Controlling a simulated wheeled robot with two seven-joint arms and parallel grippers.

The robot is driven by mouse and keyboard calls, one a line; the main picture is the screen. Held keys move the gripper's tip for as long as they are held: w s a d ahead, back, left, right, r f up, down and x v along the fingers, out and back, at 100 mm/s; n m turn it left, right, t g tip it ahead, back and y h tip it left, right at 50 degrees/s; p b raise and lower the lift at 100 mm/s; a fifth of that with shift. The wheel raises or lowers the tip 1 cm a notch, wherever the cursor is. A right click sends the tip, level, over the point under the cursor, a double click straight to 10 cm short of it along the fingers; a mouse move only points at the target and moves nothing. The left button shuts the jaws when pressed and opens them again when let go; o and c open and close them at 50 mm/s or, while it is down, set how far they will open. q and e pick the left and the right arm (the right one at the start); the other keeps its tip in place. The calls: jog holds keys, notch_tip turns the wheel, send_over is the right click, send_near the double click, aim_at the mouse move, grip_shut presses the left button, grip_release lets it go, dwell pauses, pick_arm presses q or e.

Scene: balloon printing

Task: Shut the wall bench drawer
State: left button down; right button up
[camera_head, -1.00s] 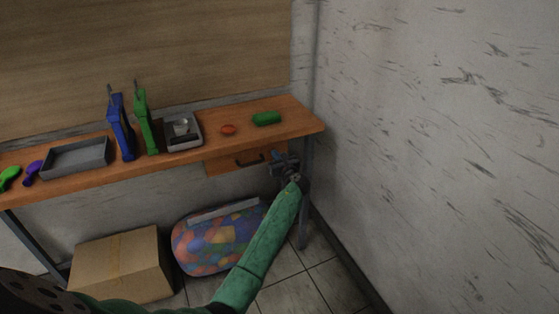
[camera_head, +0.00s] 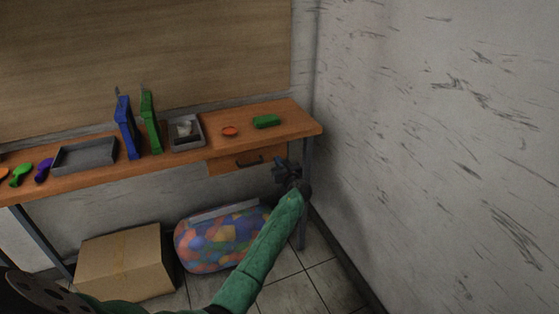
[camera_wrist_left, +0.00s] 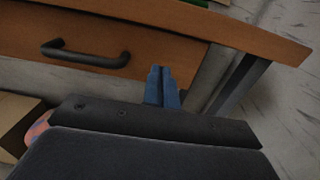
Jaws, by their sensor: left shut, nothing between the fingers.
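The wall bench (camera_head: 97,182) is a wooden shelf-like table along the wall. Its drawer (camera_head: 225,165) has a wooden front and a dark bar handle (camera_head: 250,163) under the right part of the top. In the left wrist view the drawer front (camera_wrist_left: 150,60) and its black handle (camera_wrist_left: 86,53) show close up, under the bench edge (camera_wrist_left: 230,28). My left gripper (camera_head: 281,172) is at the right end of the drawer, right of the handle. Its blue fingers (camera_wrist_left: 162,86) are shut, empty, near the drawer front; I cannot tell whether they touch it. My right gripper is not visible.
On the bench stand a grey tray (camera_head: 85,156), a blue tool (camera_head: 127,130), a green tool (camera_head: 150,124), a grey box (camera_head: 200,141), a red item (camera_head: 230,131) and a green item (camera_head: 266,121). A carton (camera_head: 120,262) and a balloon bag (camera_head: 220,240) lie below. A bench leg (camera_head: 305,200) stands nearby.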

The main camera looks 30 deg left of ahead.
pick_arm(q)
jog(key=b+v, duration=0.1)
jog(key=v, duration=0.8)
jog(key=shift+s+d+f, duration=0.2)
jog(key=shift+d+f, duration=0.1)
jog(key=shift+f, duration=0.05)
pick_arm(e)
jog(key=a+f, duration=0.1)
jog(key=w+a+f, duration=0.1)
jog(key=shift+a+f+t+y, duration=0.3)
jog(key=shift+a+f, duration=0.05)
